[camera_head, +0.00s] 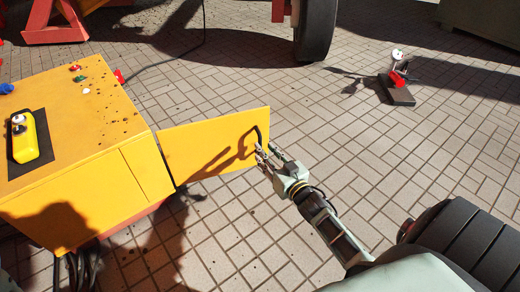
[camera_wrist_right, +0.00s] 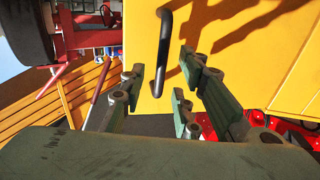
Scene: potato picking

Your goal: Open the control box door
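The yellow control box (camera_head: 86,110) stands at the left in the head view. Its yellow door (camera_head: 205,147) is swung wide out to the right from the box's edge. A black handle (camera_head: 258,137) sits near the door's free end; it also shows in the right wrist view as a dark bar (camera_wrist_right: 164,42). My right gripper (camera_head: 266,156) is at that end of the door, close to the handle. In the right wrist view its fingers (camera_wrist_right: 168,88) are spread, with the handle ahead between them. I cannot tell whether they touch it. My left gripper is out of view.
A yellow device on a black pad (camera_head: 44,165) and several small coloured knobs are on the box top. A tyre (camera_head: 315,30) and red frame (camera_head: 55,22) stand at the back. A small stand (camera_head: 397,90) is at the right. Paved floor right of the door is clear.

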